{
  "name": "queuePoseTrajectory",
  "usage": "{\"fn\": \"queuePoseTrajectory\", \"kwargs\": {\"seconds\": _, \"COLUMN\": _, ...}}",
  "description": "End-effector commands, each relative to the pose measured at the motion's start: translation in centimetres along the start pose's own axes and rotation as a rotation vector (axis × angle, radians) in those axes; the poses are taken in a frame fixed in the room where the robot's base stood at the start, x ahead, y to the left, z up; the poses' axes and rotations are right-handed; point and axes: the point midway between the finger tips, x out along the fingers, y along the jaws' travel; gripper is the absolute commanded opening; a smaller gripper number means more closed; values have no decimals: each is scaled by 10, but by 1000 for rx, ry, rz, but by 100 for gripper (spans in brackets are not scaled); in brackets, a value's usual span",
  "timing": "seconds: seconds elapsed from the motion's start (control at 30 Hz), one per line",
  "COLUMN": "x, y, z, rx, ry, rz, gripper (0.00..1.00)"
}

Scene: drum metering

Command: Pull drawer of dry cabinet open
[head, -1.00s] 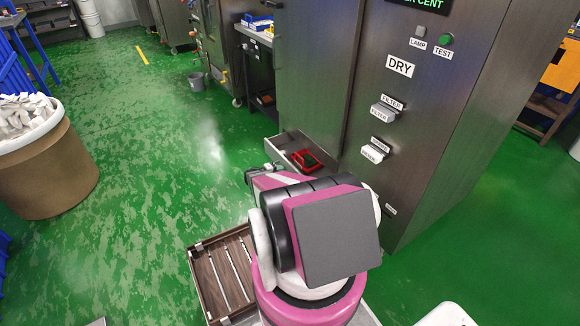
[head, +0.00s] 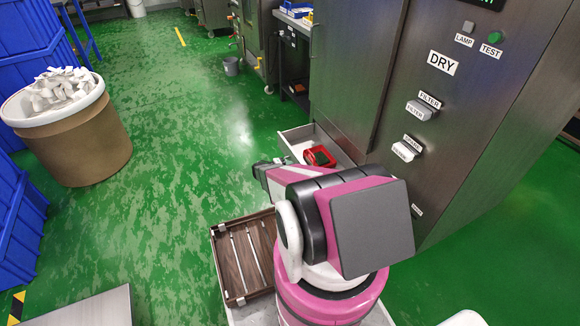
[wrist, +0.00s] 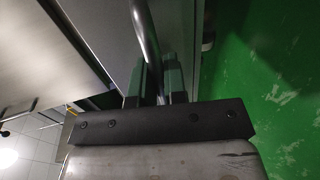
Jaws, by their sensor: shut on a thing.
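The dry cabinet (head: 440,170) is tall brushed steel, labelled DRY, at the right of the head view. Its low drawer (head: 297,137) stands partly open toward the left, with a red item (head: 319,156) inside. My gripper (head: 268,168) is at the drawer's front, partly hidden by my pink and white arm. In the wrist view, a curved metal handle bar (wrist: 146,40) runs between the two fingers of my gripper (wrist: 155,82), which is shut on it. The drawer's near side is hidden behind my arm.
A brown drum (head: 88,145) filled with pale pieces stands on the green floor at left, beside blue crates (head: 20,215). The floor left of the drawer is clear. A slatted wooden tray (head: 232,265) is near my base.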

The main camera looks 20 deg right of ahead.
Motion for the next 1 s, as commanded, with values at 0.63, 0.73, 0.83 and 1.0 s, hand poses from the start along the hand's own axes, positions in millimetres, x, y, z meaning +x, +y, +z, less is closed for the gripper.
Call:
{"fn": "queuePoseTrajectory", "kwargs": {"seconds": 0.63, "x": -16, "y": 0, "z": 0, "rx": 0, "ry": 1, "rz": 0, "gripper": 37}}
{"fn": "queuePoseTrajectory", "kwargs": {"seconds": 0.73, "x": -34, "y": 0, "z": 0, "rx": 0, "ry": 3, "rz": 0, "gripper": 37}}
{"fn": "queuePoseTrajectory", "kwargs": {"seconds": 0.83, "x": -54, "y": 0, "z": 0, "rx": 0, "ry": 3, "rz": 0, "gripper": 37}}
{"fn": "queuePoseTrajectory", "kwargs": {"seconds": 1.0, "x": -84, "y": 0, "z": 0, "rx": 0, "ry": 2, "rz": -1, "gripper": 37}}
